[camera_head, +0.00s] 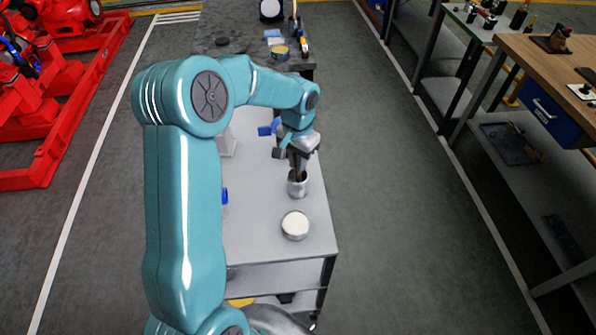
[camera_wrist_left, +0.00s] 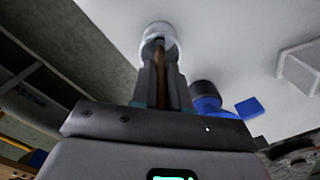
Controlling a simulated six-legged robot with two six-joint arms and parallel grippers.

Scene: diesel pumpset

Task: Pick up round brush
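The round brush shows as a brown handle (camera_wrist_left: 160,75) standing in a small metal cup (camera_head: 298,184) on the grey table. Its bristle end is hidden. My left gripper (camera_head: 298,168) is over the cup, pointing down into its mouth. In the left wrist view the two fingers (camera_wrist_left: 160,62) lie close on both sides of the brown handle and look shut on it. The cup's pale rim (camera_wrist_left: 158,32) shows just beyond the fingertips. My right gripper is not in view.
A round tin with a white top (camera_head: 295,225) stands nearer on the same table. A blue item (camera_head: 265,131) and a pale block (camera_head: 228,146) lie left of the gripper. A dark workbench (camera_head: 225,25) with tools stands behind. The floor to the right is clear.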

